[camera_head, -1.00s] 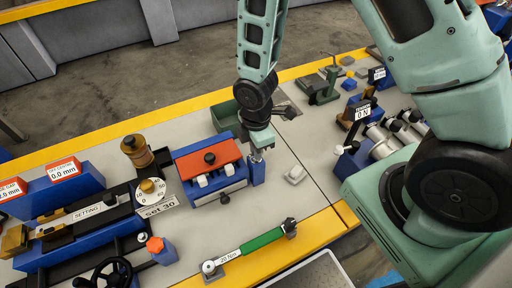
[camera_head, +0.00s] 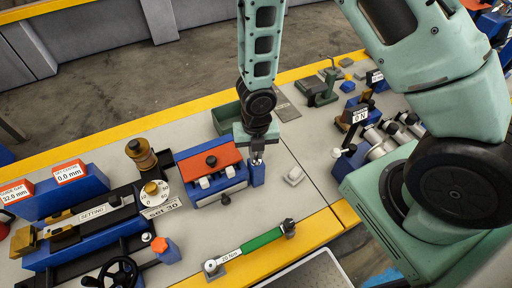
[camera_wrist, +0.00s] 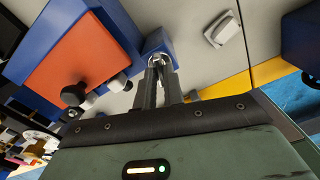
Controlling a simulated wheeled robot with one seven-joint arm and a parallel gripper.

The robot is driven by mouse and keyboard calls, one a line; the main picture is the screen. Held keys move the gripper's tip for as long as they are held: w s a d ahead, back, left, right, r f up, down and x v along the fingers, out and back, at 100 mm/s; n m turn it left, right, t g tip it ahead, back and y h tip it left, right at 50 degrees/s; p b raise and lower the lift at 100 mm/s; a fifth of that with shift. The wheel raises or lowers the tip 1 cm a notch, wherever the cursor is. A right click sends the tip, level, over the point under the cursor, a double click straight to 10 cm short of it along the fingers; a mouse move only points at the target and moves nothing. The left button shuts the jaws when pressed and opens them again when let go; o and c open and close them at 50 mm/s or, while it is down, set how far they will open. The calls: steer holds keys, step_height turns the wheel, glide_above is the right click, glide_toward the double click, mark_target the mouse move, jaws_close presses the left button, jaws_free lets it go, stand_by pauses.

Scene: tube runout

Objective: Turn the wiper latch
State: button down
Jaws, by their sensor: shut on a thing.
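My gripper (camera_head: 257,157) points down at a small blue post (camera_head: 257,176) beside the right side of a blue box with an orange lid (camera_head: 209,159). In the wrist view the two fingers (camera_wrist: 160,82) are shut on a small metal part at the top of the post (camera_wrist: 157,42). I take this part to be the wiper latch; the fingers mostly hide it, so I cannot tell its angle. The orange-lidded box (camera_wrist: 78,62) is left of the fingers there, with a black knob and white blocks at its edge.
A small pale block (camera_head: 294,176) lies right of the post. A green-handled torque wrench (camera_head: 262,240) rests near the front edge. A green open bin (camera_head: 226,119) stands behind. A blue fixture with a dial (camera_head: 153,190) and handwheel is left.

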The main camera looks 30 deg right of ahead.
steer(key=shift+r+n, duration=0.1)
steer(key=shift+n, duration=1.1)
steer(key=c, duration=1.5)
jaws_free()
step_height(320, 180, up, 6)
steer(key=p, duration=0.6)
steer(key=shift+r+p, duration=0.3)
steer(key=shift+r, duration=0.15)
step_height(320, 180, up, 16)
steer(key=p, duration=0.6)
steer(key=shift+r, duration=0.15)
